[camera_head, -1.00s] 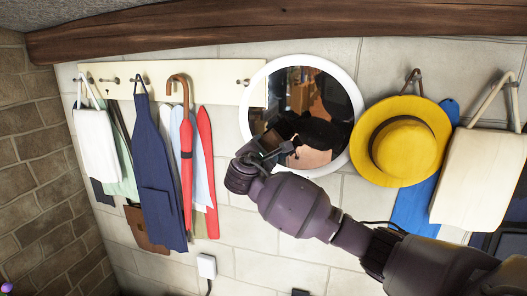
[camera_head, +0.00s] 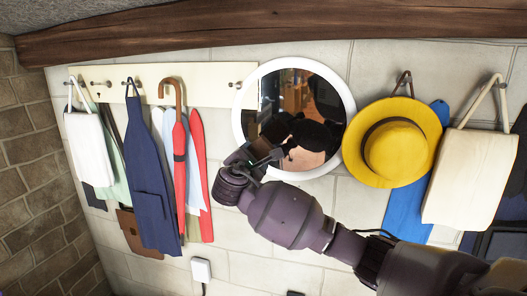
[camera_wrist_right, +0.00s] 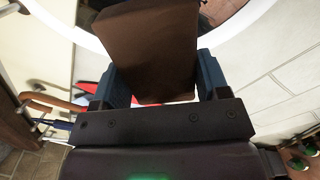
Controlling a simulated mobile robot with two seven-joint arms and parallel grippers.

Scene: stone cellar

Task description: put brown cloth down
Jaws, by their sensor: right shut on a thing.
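My right gripper (camera_head: 262,157) is in front of the lower left of the round mirror. In the right wrist view my gripper (camera_wrist_right: 162,82) has its two blue fingers on either side of a flat dark brown cloth (camera_wrist_right: 150,45), and it is shut on it. The cloth extends away from the fingers towards the mirror's white rim. In the head view the cloth is hard to tell from the dark gripper and the reflection. My left gripper is not in view.
A pale rack board (camera_head: 215,85) carries a white bag (camera_head: 90,148), a blue apron (camera_head: 150,175) and a red umbrella (camera_head: 180,165). The round mirror (camera_head: 347,100) hangs beside it. A yellow hat (camera_head: 397,150) and cream bag (camera_head: 470,175) hang to the right.

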